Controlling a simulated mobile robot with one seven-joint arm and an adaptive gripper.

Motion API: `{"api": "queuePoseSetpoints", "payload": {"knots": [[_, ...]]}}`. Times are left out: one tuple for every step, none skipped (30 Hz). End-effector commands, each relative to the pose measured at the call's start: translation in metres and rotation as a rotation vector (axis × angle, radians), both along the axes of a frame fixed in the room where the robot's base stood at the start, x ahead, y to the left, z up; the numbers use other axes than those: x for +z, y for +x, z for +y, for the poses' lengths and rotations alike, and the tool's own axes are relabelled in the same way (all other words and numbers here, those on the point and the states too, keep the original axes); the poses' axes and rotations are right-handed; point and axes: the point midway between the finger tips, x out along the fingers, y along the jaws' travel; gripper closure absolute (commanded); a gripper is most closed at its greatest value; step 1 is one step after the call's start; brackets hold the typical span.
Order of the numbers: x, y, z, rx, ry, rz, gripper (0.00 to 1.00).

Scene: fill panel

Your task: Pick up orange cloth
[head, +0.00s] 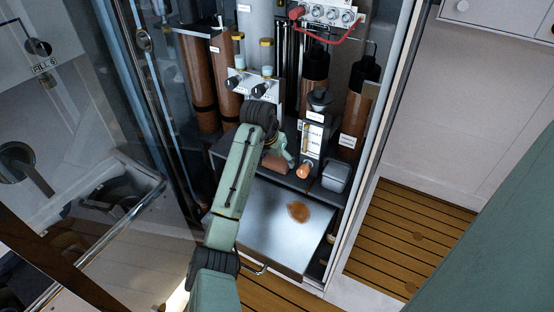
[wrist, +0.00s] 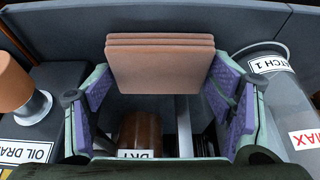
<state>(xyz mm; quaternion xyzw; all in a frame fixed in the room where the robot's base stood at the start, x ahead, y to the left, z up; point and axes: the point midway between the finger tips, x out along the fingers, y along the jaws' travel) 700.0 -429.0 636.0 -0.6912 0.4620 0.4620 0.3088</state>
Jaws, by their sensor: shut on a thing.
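The orange cloth (wrist: 160,66) is a folded, layered salmon-orange stack. In the wrist view it sits between the two purple-padded fingers of my gripper (wrist: 162,88), which is shut on it. In the head view the cloth (head: 273,163) shows as a small orange-brown patch beside my gripper (head: 284,160), in front of the grey shelf of the panel. Parts of the cloth and the fingertips are hidden by my arm in the head view.
A shiny metal tray (head: 262,228) with an orange-brown stain lies below. An orange knob (head: 303,171) and a grey lidded container (head: 337,175) stand at right. Brown cylinders (head: 195,80) stand behind. A glass door (head: 110,110) is at left. Wooden slatted floor (head: 400,240) is clear at right.

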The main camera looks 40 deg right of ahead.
Motion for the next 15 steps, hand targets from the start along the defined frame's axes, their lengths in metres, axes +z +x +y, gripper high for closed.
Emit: {"api": "queuePoseSetpoints", "payload": {"knots": [[0.002, 0.0, 0.001, -0.001, -0.002, -0.002, 0.49], [0.003, 0.0, 0.001, -0.001, -0.003, -0.003, 0.49], [0.006, -0.001, 0.003, -0.001, -0.002, -0.002, 0.49], [0.01, -0.001, 0.002, 0.0, -0.002, -0.003, 0.49], [0.014, -0.001, 0.002, -0.001, -0.002, -0.004, 0.49], [0.019, 0.0, 0.002, -0.001, -0.003, -0.004, 0.49], [0.023, -0.001, 0.002, -0.001, -0.002, -0.004, 0.49], [0.028, -0.001, 0.002, 0.0, -0.002, -0.003, 0.49], [0.035, 0.0, 0.002, 0.0, -0.003, -0.005, 0.49], [0.04, 0.0, 0.002, 0.0, -0.003, -0.004, 0.49], [0.045, -0.001, 0.002, 0.0, -0.003, -0.004, 0.49], [0.053, -0.001, 0.002, -0.001, -0.003, -0.004, 0.49], [0.058, -0.001, 0.002, -0.001, -0.002, -0.004, 0.49], [0.064, -0.001, 0.002, -0.001, -0.003, -0.004, 0.49], [0.071, -0.001, 0.002, -0.001, -0.002, -0.005, 0.49]]}}
